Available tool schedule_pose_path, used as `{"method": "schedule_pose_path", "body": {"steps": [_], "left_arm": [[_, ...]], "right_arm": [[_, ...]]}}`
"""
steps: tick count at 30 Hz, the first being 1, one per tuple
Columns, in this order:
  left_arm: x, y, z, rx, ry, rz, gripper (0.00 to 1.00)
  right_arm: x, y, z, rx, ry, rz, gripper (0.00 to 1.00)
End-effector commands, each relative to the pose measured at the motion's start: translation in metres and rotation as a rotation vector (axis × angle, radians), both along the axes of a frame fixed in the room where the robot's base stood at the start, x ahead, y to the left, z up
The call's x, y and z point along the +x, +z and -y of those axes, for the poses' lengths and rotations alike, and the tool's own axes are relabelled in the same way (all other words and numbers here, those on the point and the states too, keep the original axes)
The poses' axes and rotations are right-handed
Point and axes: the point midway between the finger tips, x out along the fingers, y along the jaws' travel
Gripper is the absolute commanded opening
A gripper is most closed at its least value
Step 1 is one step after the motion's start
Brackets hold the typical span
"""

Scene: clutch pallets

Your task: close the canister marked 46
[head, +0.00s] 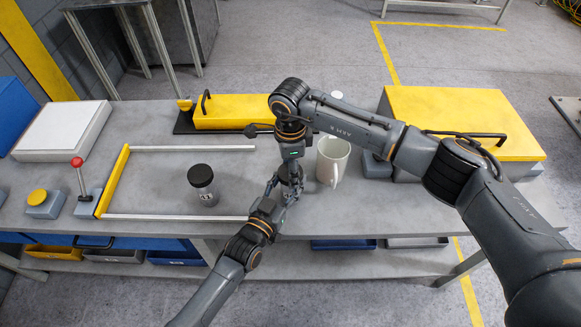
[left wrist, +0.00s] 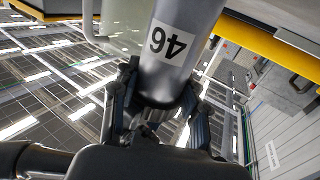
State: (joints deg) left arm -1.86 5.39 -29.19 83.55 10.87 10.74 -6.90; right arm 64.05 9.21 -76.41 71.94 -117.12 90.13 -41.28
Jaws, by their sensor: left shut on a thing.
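The canister marked 46 (left wrist: 172,48) shows in the left wrist view as a grey cylinder with an upside-down white label. In the head view my left gripper (head: 283,195) is over the table's front middle, and the canister is mostly hidden there. My right gripper (head: 291,172) points down directly above the left one; its fingers are too hidden to tell their state.
A white mug (head: 333,160) stands close right of my grippers. Yellow-topped boxes (head: 235,110) (head: 465,115) are at the back and right.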

Motion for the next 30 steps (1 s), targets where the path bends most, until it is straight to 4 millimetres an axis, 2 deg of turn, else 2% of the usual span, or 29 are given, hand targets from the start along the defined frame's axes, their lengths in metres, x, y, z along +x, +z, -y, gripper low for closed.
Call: {"method": "schedule_pose_path", "body": {"steps": [6,12,18,26,27,30], "left_arm": [[0.0002,0.0005,0.0,-0.001,0.0,0.0,0.0],[0.0003,0.0005,-0.0002,-0.001,0.001,0.0,0.0],[0.0006,0.0005,-0.0005,-0.001,0.001,0.0,0.0],[0.0008,0.0006,-0.0008,0.0,0.002,0.001,0.0],[0.0008,0.0006,-0.0009,0.0,0.002,0.001,0.0],[0.0008,0.0006,-0.0009,0.0,0.002,0.001,0.0]], "right_arm": [[-0.0007,-0.0012,0.0,0.0,-0.438,-0.003,0.22],[-0.0008,-0.0013,-0.0001,-0.001,-0.786,-0.002,0.22],[-0.0009,-0.0012,-0.0003,-0.001,-0.93,-0.003,0.21],[-0.0011,-0.0011,-0.0004,-0.001,-0.936,-0.003,0.21],[-0.0011,-0.001,-0.0005,-0.001,-0.936,-0.003,0.63],[-0.001,-0.001,-0.0004,-0.001,-0.934,-0.003,0.81]]}}
